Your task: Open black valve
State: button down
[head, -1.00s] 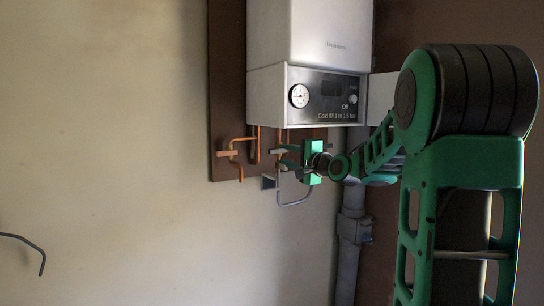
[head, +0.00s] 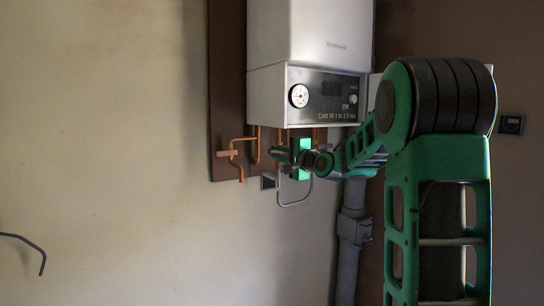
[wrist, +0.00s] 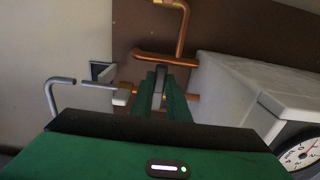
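My gripper (head: 277,154) is at the pipework under the boiler, close to the copper pipes. In the wrist view its two green fingers (wrist: 160,82) point at a horizontal copper pipe, with a narrow grey strip between them. I cannot tell whether that strip is a held part or the finger pads. A small dark square piece (wrist: 103,71) is left of the fingers, apart from them; it also shows in the head view (head: 268,181). I cannot tell whether it is the black valve. No black valve handle shows clearly; the fingers may hide it.
The white boiler (head: 328,35) hangs just above the gripper, its gauge (wrist: 302,152) at the wrist view's lower right. Copper pipes (head: 237,153) run on the brown board. A grey bent hose (head: 296,203) hangs below. A grey pipe (head: 350,240) stands right.

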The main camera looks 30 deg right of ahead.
jog(key=m, duration=0.2)
jog(key=r+m, duration=0.1)
jog(key=m, duration=0.2)
jog(key=d+r+m, duration=0.1)
jog(key=m, duration=0.2)
jog(key=shift+d+r, duration=0.1)
jog(key=shift+r, duration=0.1)
jog(key=d+m, duration=0.1)
jog(key=m, duration=0.1)
jog(key=r+m, duration=0.1)
jog(key=m, duration=0.2)
jog(key=d+m, duration=0.1)
jog(key=m, duration=0.2)
jog(key=shift+d+r, duration=0.25)
jog(key=shift+d, duration=0.05)
